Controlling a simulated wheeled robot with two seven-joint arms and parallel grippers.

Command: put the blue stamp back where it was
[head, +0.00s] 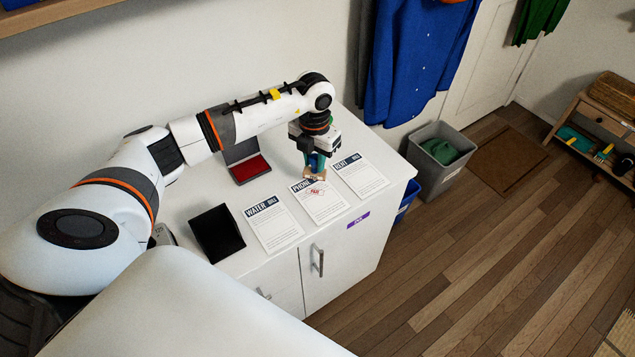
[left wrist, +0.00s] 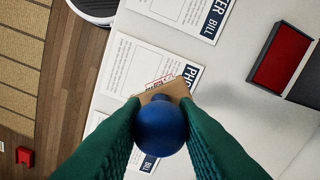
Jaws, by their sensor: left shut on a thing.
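My left gripper (head: 316,164) is shut on the blue stamp (left wrist: 161,129), which has a round blue knob and a light wooden base. The stamp (head: 317,160) is over the top of the phone bill (head: 322,207), the middle of three papers on the white cabinet. A red mark (head: 316,191) shows on that bill just in front of the base. I cannot tell whether the base touches the paper. In the left wrist view the green fingers clasp the knob and the base covers part of the heading. My right gripper is not in view.
The water bill (head: 270,224) and rent bill (head: 359,176) lie either side. An open red ink pad (head: 250,169) is behind, near the wall. A black object (head: 217,233) stands at the cabinet's left. A grey bin (head: 442,181) stands on the floor at right.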

